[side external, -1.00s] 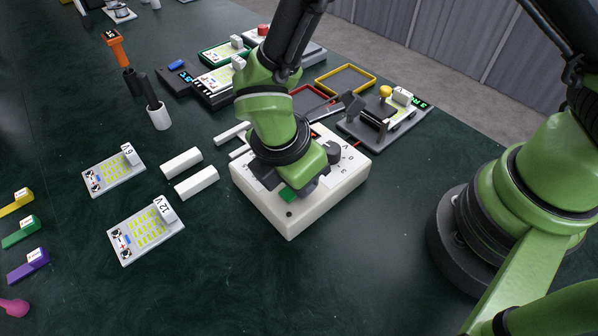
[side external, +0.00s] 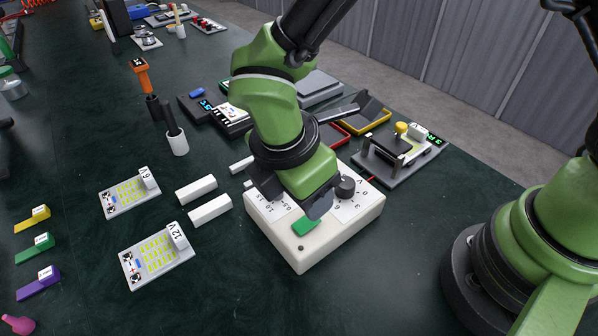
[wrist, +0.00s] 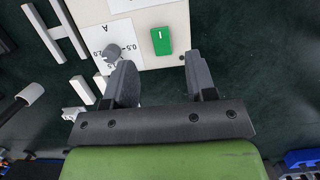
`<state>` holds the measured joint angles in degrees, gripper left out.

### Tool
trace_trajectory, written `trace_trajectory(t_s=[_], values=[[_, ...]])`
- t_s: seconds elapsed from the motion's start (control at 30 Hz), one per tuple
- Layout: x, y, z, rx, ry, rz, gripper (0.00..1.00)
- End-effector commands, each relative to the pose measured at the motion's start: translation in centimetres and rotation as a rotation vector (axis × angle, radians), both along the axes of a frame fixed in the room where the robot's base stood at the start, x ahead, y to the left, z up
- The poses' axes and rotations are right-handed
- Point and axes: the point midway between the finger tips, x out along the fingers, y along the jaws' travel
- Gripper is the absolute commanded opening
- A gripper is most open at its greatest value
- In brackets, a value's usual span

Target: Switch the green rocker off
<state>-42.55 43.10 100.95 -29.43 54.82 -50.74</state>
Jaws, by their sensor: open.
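The green rocker (side external: 306,226) sits on top of a white meter-like box (side external: 300,258), near its front corner. In the wrist view the rocker (wrist: 162,42) is upright in the picture with a white "I" mark at its upper end; I cannot tell which end is pressed in. My gripper (side external: 294,204) is just above the box, beside the rocker. In the wrist view my gripper (wrist: 161,76) has its two dark fingers spread wide, with nothing between them; the rocker lies beyond the tips, between their lines. I cannot tell any contact.
A dark round knob (side external: 345,187) stands on the box behind my gripper; a grey knob (wrist: 113,54) is close to the left finger in the wrist view. White bars (side external: 210,209) and a 12 V board (side external: 155,255) lie left. The table in front of the box is clear.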

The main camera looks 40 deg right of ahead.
Motion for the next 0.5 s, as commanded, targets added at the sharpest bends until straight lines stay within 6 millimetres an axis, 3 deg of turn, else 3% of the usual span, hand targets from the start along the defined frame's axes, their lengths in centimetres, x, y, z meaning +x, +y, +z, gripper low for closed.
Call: trace_trajectory(t_s=[0.2, 0.5], values=[[0.0, 0.9, 3.2, 0.001, -0.002, 0.003, 0.51], [0.0, 1.0, 3.8, -0.001, 0.001, 0.001, 0.51]])
